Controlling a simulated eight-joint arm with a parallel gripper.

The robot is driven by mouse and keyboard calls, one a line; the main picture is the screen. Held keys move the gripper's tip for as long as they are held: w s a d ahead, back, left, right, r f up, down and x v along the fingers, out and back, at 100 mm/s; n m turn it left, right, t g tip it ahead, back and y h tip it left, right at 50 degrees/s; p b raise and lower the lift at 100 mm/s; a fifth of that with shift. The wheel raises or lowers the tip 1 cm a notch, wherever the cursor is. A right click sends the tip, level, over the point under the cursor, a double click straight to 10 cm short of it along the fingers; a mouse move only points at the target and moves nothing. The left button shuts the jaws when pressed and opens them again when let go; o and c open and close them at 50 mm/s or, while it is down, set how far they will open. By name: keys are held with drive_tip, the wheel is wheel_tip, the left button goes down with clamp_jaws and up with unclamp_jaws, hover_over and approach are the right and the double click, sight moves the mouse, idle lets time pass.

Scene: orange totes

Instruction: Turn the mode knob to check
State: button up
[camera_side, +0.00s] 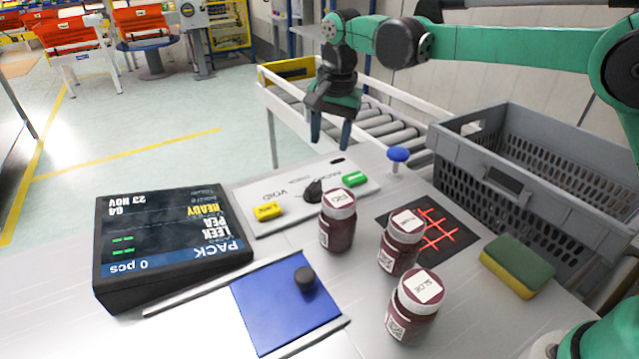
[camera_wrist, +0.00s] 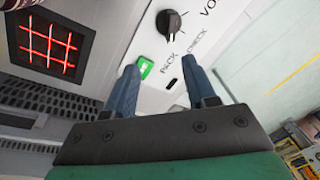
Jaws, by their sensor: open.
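The black mode knob (camera_side: 313,190) stands on a white panel (camera_side: 285,205) on the table. In the wrist view the knob (camera_wrist: 169,22) is near the top, with the words PACK, CHECK and VOID around it on the panel (camera_wrist: 150,98). Its pale pointer mark appears to face PACK, though it is small. My gripper (camera_side: 331,140) is open and empty, above the panel's far side and apart from the knob. In the wrist view its two fingers (camera_wrist: 162,74) are spread, with the knob beyond them.
Green (camera_side: 355,178) and yellow (camera_side: 267,211) pieces sit on the panel. Several dark red jars (camera_side: 338,232) stand in front. A blue mushroom button (camera_side: 398,155), a grey crate (camera_side: 470,165), a sponge (camera_side: 517,266), a display (camera_side: 170,240) and a blue plate (camera_side: 270,315) surround it.

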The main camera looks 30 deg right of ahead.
sight(313, 185)
drive_tip(key=f, duration=0.1)
drive_tip(key=w+a+f+m+g, duration=0.1)
drive_tip(key=f, duration=0.1)
drive_tip(key=w+a+f+m, duration=0.1)
drive_tip(key=f, duration=0.1)
drive_tip(key=shift+w+a, duration=0.1)
wheel_tip(313, 185, down, 6)
drive_tip(key=shift+r, duration=0.1)
clamp_jaws()
